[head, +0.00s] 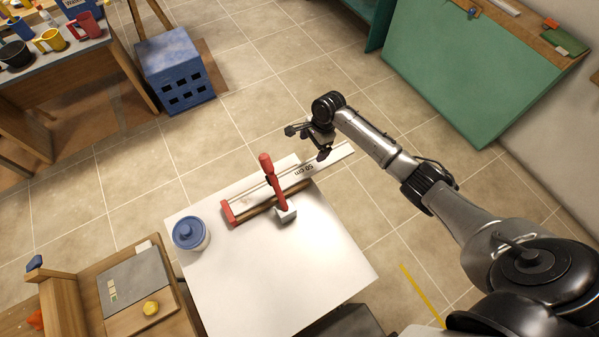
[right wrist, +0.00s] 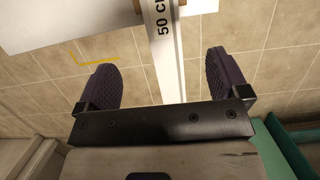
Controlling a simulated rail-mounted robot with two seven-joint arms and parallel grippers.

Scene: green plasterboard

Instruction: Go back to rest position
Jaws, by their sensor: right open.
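My right gripper (head: 307,143) is in the upper middle of the head view, at the end of my right arm. Its jaws are apart and nothing is held between them. In the right wrist view both dark ridged fingers (right wrist: 163,80) show wide apart, with the white bar marked "50 cm" (right wrist: 163,45) visible below the gap. In the head view that bar (head: 318,165) lies on the white table and sticks out past its far edge, close to the gripper. My left gripper is in neither view.
The white table (head: 290,270) carries a red-handled tool (head: 273,180), a red-ended wooden piece (head: 228,212) and a blue-lidded jar (head: 190,233). A green board (head: 480,70) stands at upper right. A blue crate (head: 175,70) stands at upper left. Tiled floor between is clear.

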